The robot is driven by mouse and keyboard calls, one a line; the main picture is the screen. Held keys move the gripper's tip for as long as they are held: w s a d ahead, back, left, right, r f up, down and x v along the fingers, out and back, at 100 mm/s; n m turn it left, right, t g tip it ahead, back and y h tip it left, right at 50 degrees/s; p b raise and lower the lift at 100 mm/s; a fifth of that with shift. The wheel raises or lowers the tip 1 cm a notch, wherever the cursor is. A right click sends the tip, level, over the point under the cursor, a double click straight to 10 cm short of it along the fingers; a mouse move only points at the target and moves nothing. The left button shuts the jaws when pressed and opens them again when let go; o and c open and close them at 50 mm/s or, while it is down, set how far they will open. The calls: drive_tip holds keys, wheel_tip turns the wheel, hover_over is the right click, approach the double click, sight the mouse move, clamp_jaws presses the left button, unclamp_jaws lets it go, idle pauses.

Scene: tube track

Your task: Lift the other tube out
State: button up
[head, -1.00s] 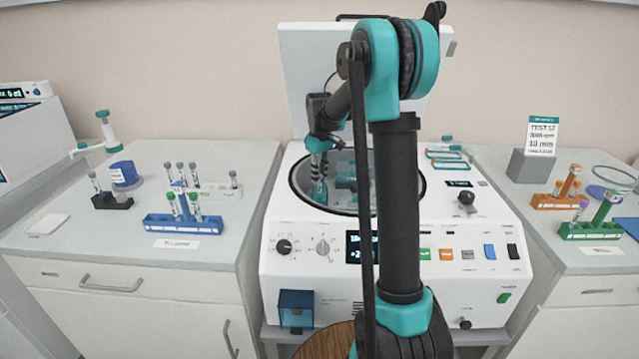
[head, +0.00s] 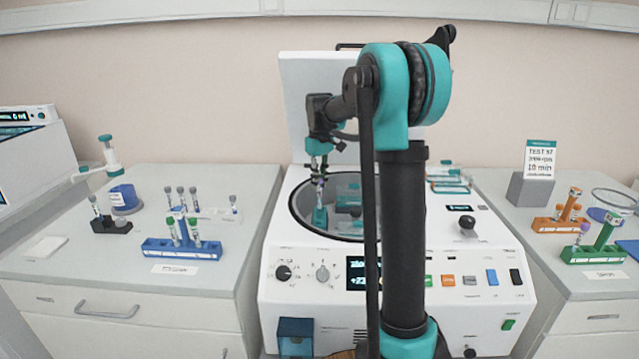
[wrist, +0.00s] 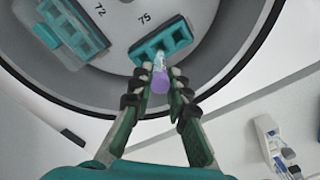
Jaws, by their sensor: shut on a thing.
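My gripper (head: 319,172) is over the open bowl of the white centrifuge (head: 400,262). In the wrist view my gripper (wrist: 158,100) is shut on a tube (wrist: 160,82) with a purple cap, just above a teal bucket (wrist: 163,40) by the number 75. The tube looks clear of the bucket's slots, though its lower end is hard to make out. A second teal bucket (wrist: 72,30) by the number 72 shows no tube in its visible slots. The centrifuge lid (head: 300,105) stands open behind my arm.
On the left bench stand a blue rack (head: 180,247) with several tubes, a black rack (head: 110,225) and a white rack (head: 222,214). On the right bench are an orange rack (head: 560,225) and a green rack (head: 592,255). The raised lid is close behind my gripper.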

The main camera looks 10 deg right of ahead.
drive_tip(key=shift+r, duration=2.35)
